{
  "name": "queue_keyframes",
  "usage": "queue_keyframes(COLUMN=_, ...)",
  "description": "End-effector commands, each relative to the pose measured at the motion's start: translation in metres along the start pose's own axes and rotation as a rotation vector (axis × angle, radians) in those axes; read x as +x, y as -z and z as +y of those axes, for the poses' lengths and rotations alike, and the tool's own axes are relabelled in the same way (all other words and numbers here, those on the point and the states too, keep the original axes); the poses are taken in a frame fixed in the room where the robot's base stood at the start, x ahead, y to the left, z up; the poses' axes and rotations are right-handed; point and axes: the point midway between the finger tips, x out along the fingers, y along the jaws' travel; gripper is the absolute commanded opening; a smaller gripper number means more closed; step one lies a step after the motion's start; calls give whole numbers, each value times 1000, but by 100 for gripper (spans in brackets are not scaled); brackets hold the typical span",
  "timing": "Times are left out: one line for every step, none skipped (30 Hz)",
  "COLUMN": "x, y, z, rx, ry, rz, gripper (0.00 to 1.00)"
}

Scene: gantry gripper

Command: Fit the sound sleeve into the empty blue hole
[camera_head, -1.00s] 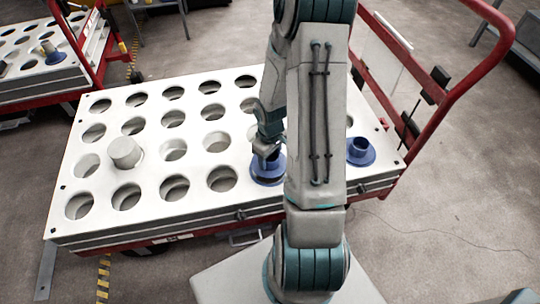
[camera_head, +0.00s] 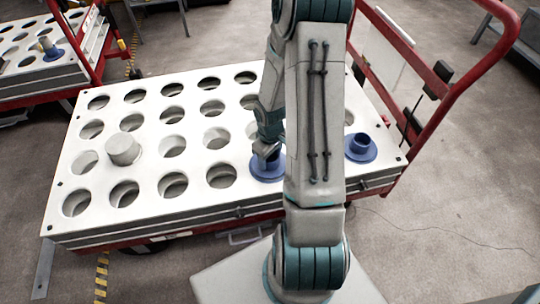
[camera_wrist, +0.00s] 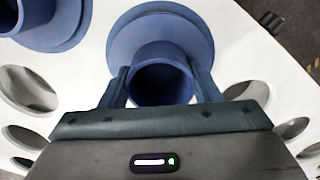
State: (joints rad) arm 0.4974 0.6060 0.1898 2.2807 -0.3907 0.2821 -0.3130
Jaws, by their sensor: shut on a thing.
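My gripper (camera_wrist: 162,88) is shut on a blue flanged sleeve (camera_wrist: 162,54), one finger on each side of its tube. In the head view this sleeve (camera_head: 267,173) is at the front row of the white board (camera_head: 150,212). Its wide flange looks flat on or very near the board, covering whatever hole is below. A second blue flanged piece (camera_head: 361,147) sits at the board's right end and shows at the top left of the wrist view (camera_wrist: 45,22). I cannot tell whether either is damaged. My arm hides part of the board between them.
The board has rows of open round holes. A pale grey cylinder (camera_head: 123,149) stands at its left part. A red cart handle (camera_head: 455,95) rises at the right. Another cart with a similar board (camera_head: 45,75) stands at the far left.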

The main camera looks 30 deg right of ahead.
Motion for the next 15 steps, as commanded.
queue_keyframes(x=2, y=0, z=0, rx=0, ry=0, rz=0, gripper=28)
queue_keyframes(x=3, y=0, z=0, rx=0, ry=0, rz=0, gripper=28)
queue_keyframes(x=4, y=0, z=0, rx=0, ry=0, rz=0, gripper=28)
queue_keyframes(x=5, y=0, z=0, rx=0, ry=0, rz=0, gripper=28)
queue_keyframes(x=6, y=0, z=0, rx=0, ry=0, rz=0, gripper=28)
queue_keyframes(x=6, y=0, z=0, rx=0, ry=0, rz=0, gripper=28)
queue_keyframes(x=7, y=0, z=0, rx=0, ry=0, rz=0, gripper=28)
queue_keyframes(x=8, y=0, z=0, rx=0, ry=0, rz=0, gripper=28)
queue_keyframes(x=9, y=0, z=0, rx=0, ry=0, rz=0, gripper=28)
queue_keyframes(x=10, y=0, z=0, rx=0, ry=0, rz=0, gripper=28)
queue_keyframes(x=10, y=0, z=0, rx=0, ry=0, rz=0, gripper=28)
queue_keyframes(x=11, y=0, z=0, rx=0, ry=0, rz=0, gripper=28)
queue_keyframes(x=11, y=0, z=0, rx=0, ry=0, rz=0, gripper=60)
queue_keyframes(x=10, y=0, z=0, rx=0, ry=0, rz=0, gripper=68)
queue_keyframes(x=10, y=0, z=0, rx=0, ry=0, rz=0, gripper=79)
